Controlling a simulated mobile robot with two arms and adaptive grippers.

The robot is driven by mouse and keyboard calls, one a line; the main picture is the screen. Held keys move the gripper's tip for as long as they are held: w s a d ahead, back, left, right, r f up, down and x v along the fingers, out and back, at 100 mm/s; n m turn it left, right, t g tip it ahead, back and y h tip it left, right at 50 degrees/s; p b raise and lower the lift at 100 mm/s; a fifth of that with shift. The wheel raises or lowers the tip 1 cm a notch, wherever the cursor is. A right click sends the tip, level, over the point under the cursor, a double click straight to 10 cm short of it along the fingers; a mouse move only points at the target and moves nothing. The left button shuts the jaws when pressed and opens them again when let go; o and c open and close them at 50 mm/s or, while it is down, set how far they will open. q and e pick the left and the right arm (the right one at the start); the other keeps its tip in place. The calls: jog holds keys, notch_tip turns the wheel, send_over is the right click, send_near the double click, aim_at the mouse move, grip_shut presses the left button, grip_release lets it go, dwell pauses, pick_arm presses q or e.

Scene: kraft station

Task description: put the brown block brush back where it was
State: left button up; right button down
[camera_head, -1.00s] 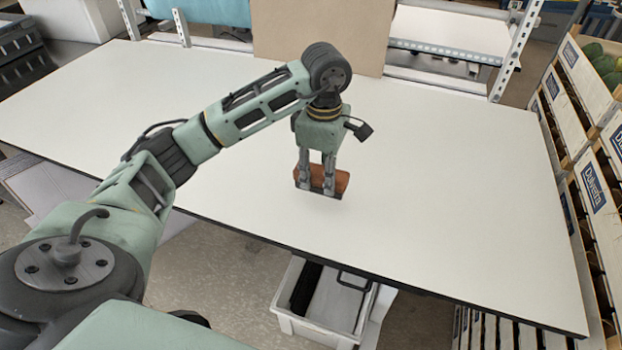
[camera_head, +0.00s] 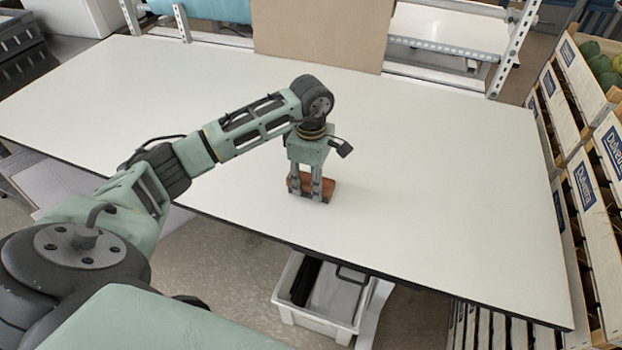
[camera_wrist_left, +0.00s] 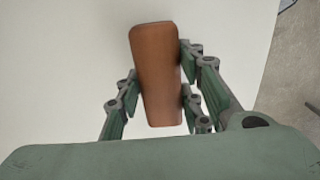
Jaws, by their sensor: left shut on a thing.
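The brown block brush (camera_head: 328,188) is between the fingers of my left gripper (camera_head: 312,197), low over the white table (camera_head: 430,170) near its front edge. I cannot tell if its underside touches the table. In the left wrist view the brush (camera_wrist_left: 157,75) shows its smooth brown top, with the fingers of my left gripper (camera_wrist_left: 159,93) closed on its two long sides. The bristles are hidden. My right gripper is not in view.
The tabletop around the brush is bare. A white bin (camera_head: 318,312) stands on the floor below the front edge. Crates labelled Dulverta (camera_head: 583,185) stand at the right. A tan board (camera_head: 318,38) stands upright at the back edge.

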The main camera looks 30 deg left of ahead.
aim_at(311, 178)
pick_arm(q)
jog(key=o, duration=1.1)
notch_tip(311, 178, up, 12)
jog(key=b, duration=0.3)
jog(key=shift+r, duration=0.15)
